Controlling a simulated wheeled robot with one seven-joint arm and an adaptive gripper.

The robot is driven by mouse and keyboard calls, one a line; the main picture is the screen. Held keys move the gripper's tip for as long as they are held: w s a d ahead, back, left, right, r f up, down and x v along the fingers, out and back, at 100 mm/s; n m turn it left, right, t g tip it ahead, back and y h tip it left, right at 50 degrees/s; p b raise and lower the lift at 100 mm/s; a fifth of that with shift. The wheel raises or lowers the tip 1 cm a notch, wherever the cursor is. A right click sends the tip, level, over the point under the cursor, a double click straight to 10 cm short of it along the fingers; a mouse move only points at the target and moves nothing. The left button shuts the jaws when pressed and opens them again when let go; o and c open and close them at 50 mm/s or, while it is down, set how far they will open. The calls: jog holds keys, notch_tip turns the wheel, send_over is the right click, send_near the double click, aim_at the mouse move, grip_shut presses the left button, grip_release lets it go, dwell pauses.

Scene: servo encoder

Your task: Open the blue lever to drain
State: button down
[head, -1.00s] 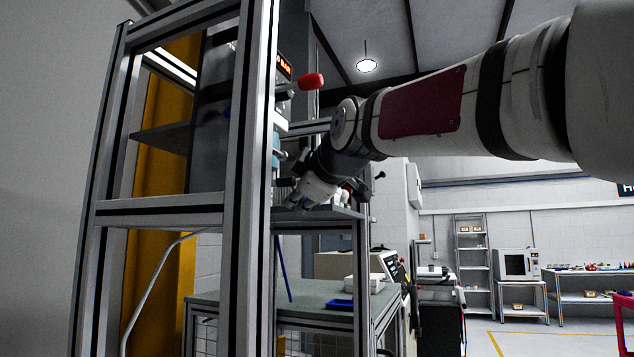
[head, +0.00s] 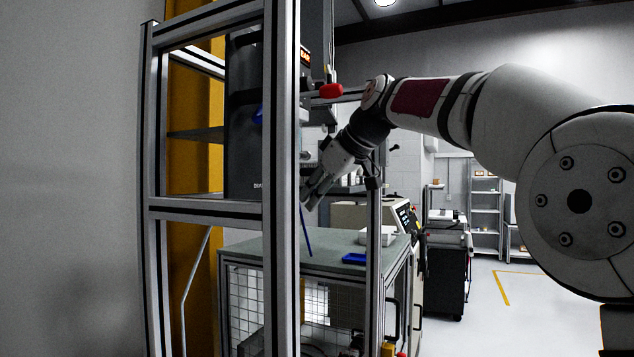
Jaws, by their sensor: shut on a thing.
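My gripper (head: 316,188) points down and left beside the right edge of the front frame post. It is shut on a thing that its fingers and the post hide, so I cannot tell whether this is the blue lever. A thin blue rod (head: 306,232) slants down just below the fingertips. I cannot tell whether it touches them. A small blue part (head: 258,114) shows on the dark cylinder (head: 243,150) behind the post. I cannot tell which blue part is the lever.
The aluminium frame post (head: 281,200) stands close left of my gripper. A red knob (head: 330,91) sticks out above it. Below is a grey bench (head: 300,255) with a blue tray (head: 354,258) and a white box (head: 375,236). Open floor (head: 505,320) lies to the right.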

jog(key=shift+s+m+g, duration=0.15)
jog(key=shift+m+g, duration=0.15)
jog(key=shift+g, duration=0.1)
jog(key=c, duration=1.8)
grip_release()
jog(key=v, duration=1.2)
jog(key=shift+f, duration=0.15)
jog(key=shift+s, duration=0.1)
